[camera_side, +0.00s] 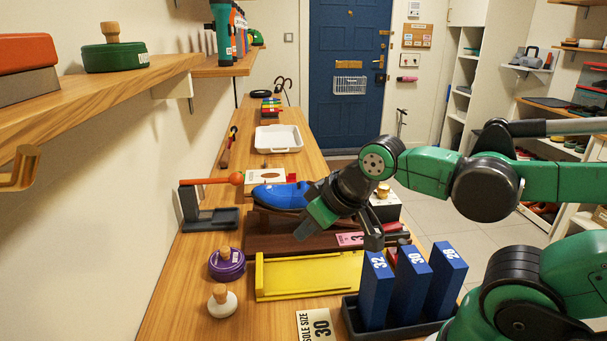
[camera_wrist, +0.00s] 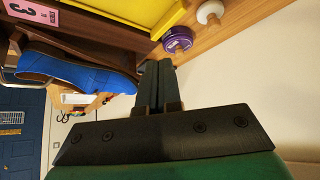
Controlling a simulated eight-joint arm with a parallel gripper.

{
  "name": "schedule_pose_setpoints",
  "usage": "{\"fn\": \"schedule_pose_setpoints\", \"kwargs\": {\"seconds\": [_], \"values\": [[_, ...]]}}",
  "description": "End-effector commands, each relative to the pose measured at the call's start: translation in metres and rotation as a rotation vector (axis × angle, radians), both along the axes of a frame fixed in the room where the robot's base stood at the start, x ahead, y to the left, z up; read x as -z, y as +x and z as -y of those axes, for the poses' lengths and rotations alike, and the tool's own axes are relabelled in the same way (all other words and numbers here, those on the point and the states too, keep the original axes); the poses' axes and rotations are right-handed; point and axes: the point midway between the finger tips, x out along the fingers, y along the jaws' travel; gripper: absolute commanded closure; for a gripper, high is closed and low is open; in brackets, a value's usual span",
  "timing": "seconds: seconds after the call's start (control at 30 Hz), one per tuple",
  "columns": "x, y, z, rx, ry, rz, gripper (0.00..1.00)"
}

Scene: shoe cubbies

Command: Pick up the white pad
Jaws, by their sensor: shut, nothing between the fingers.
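The white pad (camera_side: 222,302) is a round white disc with a wooden knob. It rests on the wooden counter in front of a similar purple pad (camera_side: 227,265), to the left of the yellow tray. In the wrist view the white pad (camera_wrist: 209,12) shows at the top edge, partly cut off, beyond the purple pad (camera_wrist: 178,39).
A yellow tray (camera_side: 310,278) lies right of the pads. Upright numbered blue blocks (camera_side: 411,285) stand in a dark holder at right. A blue shoe (camera_side: 279,196) rests on a brown stand behind the tray. A card (camera_side: 315,325) lies at the front. A wall shelf (camera_side: 95,92) overhangs at left.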

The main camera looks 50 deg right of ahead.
Motion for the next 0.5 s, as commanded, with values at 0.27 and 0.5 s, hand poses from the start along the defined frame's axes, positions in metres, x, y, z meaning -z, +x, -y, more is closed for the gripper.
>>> {"fn": "schedule_pose_setpoints", "kwargs": {"seconds": [0.27, 0.5], "values": [[0.0000, 0.0000, 0.0000, 0.000, 0.000, 0.000, 0.40], [0.0000, 0.0000, 0.0000, 0.000, 0.000, 0.000, 0.33]]}}
